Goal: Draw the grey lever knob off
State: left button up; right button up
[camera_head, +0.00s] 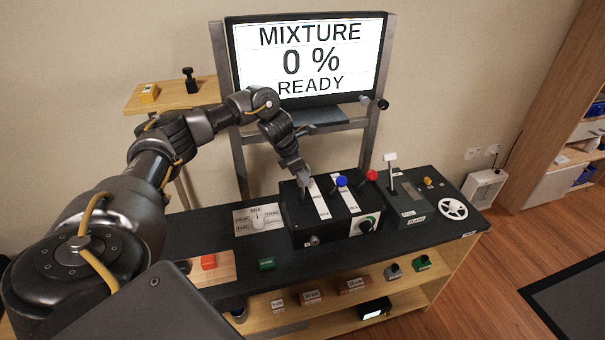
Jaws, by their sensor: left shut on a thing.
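The black lever box (340,227) stands on the dark tabletop. It has white labelled strips, a blue knob (341,182) and a red knob (371,175) on levers. My left gripper (303,183) comes down from above onto the leftmost lever of this box and is shut on it. The grey lever knob there is mostly hidden by the fingers. I cannot tell whether the knob is still seated on its lever. My right gripper is not in view.
A flaps unit with a white-topped lever (390,158) stands right of the box. A mix panel with a dial (258,218) lies left. Behind is a monitor (308,60) reading "MIXTURE 0 % READY". A shelf below holds several small blocks.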

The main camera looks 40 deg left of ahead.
pick_arm(q)
jog(key=shift+o, duration=1.2)
jog(key=shift+c, duration=1.3)
jog(key=shift+r, duration=0.1)
jog(key=shift+w+r+p, duration=0.1)
jog(key=shift+r+p, duration=0.15)
jog(key=shift+p, duration=0.05)
jog(key=shift+r+p, duration=0.5)
jog(key=shift+r, duration=0.2)
jog(key=shift+r, duration=0.1)
jog(key=shift+r+p, duration=1.4)
jog(key=shift+r, duration=0.4)
